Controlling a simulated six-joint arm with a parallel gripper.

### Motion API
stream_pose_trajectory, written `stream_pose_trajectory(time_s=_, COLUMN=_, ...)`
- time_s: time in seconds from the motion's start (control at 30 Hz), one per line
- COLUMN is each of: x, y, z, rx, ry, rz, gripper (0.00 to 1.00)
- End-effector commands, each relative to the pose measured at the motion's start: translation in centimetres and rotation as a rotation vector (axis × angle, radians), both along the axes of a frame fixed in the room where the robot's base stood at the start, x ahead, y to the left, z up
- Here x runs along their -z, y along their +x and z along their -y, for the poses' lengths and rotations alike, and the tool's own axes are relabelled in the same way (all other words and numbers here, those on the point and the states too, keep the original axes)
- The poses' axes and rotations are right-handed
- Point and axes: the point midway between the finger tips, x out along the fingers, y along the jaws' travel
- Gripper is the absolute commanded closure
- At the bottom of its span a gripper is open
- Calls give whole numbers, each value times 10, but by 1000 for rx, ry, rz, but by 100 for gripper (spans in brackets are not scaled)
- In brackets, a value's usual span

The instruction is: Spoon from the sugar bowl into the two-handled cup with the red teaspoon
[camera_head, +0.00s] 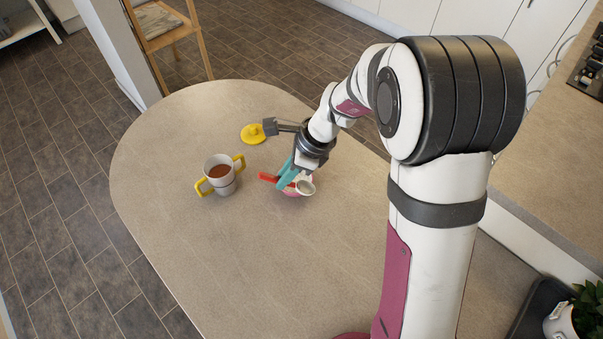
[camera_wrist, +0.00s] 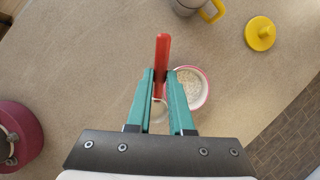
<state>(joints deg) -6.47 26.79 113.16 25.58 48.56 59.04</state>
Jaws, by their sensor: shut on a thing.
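The red teaspoon (camera_head: 268,177) is held between the teal fingers of my gripper (camera_head: 285,173); in the wrist view its red handle (camera_wrist: 162,50) sticks out past the fingertips (camera_wrist: 160,76). Its pale scoop (camera_head: 305,187) shows near the sugar bowl in the head view; I cannot tell whether it holds sugar. The pink-rimmed sugar bowl (camera_wrist: 205,91) contains white grains and is partly hidden by a finger. In the head view the bowl (camera_head: 291,193) is mostly behind the spoon and fingers. The grey two-handled cup (camera_head: 222,184), with yellow handles and brown liquid, stands upright to the left.
A yellow lid with a knob (camera_head: 252,134) lies on the table behind the cup and bowl; it also shows in the wrist view (camera_wrist: 261,35). The table (camera_head: 240,260) is bare in front. A wooden chair (camera_head: 170,35) stands beyond the far edge.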

Motion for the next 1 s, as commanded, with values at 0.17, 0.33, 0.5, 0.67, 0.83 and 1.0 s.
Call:
stream_pose_trajectory(time_s=0.17, x=-7, y=51, z=-8, rx=287, ry=153, rz=35, gripper=100)
stream_pose_trajectory(time_s=0.33, x=-8, y=68, z=-8, rx=378, ry=200, rz=55, gripper=100)
stream_pose_trajectory(time_s=0.5, x=8, y=67, z=-6, rx=381, ry=201, rz=53, gripper=100)
stream_pose_trajectory(time_s=0.67, x=28, y=65, z=-3, rx=379, ry=200, rz=54, gripper=100)
stream_pose_trajectory(time_s=0.83, x=50, y=64, z=-1, rx=379, ry=200, rz=53, gripper=100)
stream_pose_trajectory(time_s=1.0, x=71, y=62, z=3, rx=378, ry=198, rz=54, gripper=100)
